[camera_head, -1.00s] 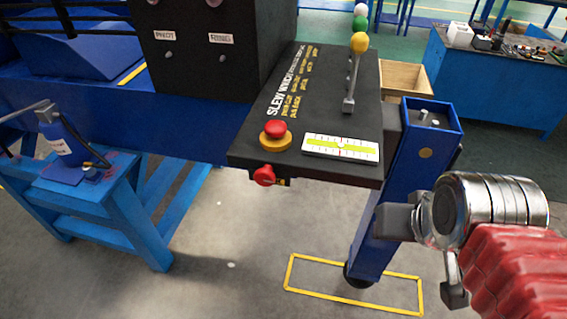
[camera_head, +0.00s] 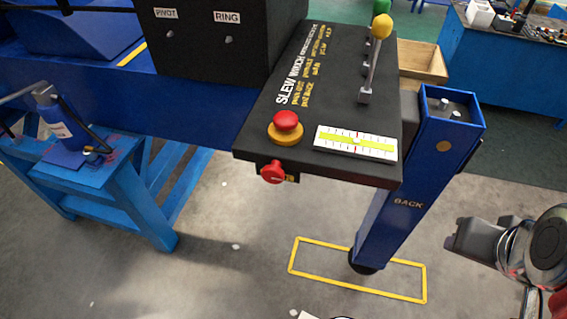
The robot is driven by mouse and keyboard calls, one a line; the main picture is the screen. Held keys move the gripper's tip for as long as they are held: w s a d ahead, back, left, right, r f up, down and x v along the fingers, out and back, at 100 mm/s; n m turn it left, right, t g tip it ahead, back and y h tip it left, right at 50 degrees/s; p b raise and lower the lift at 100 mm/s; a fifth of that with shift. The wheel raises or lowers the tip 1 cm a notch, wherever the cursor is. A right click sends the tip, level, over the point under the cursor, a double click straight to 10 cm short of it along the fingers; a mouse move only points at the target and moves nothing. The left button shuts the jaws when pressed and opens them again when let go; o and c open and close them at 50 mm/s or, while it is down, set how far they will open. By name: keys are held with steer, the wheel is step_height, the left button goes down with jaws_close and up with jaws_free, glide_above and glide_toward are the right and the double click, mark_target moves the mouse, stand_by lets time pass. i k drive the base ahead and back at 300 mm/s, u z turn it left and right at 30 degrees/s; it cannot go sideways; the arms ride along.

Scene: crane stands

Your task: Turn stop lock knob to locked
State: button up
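The stop lock knob (camera_head: 272,172) is a small red knob on the front edge of the black control panel (camera_head: 240,142). A small yellow-marked label shows partly at its right. Its marking is too small to read. Above it, on the panel top, is a red mushroom button (camera_head: 286,121) on an orange-yellow base. My gripper (camera_head: 462,237) is at the lower right, beyond the blue post, well apart from the knob. Its dark grey fingers point left. I cannot tell how wide they stand, and I see nothing held.
The blue post (camera_head: 410,180) marked BACK stands between my gripper and the knob. A lever with a yellow ball (camera_head: 381,26) rises from the panel near a level gauge (camera_head: 356,143). A blue stand (camera_head: 120,200) is at left. The floor below the knob is open.

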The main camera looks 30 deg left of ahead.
mark_target(272, 172)
steer(key=z, duration=0.05)
steer(key=k, duration=1.45)
steer(key=u, duration=1.55)
steer(key=i, duration=1)
steer(key=u, duration=0.05)
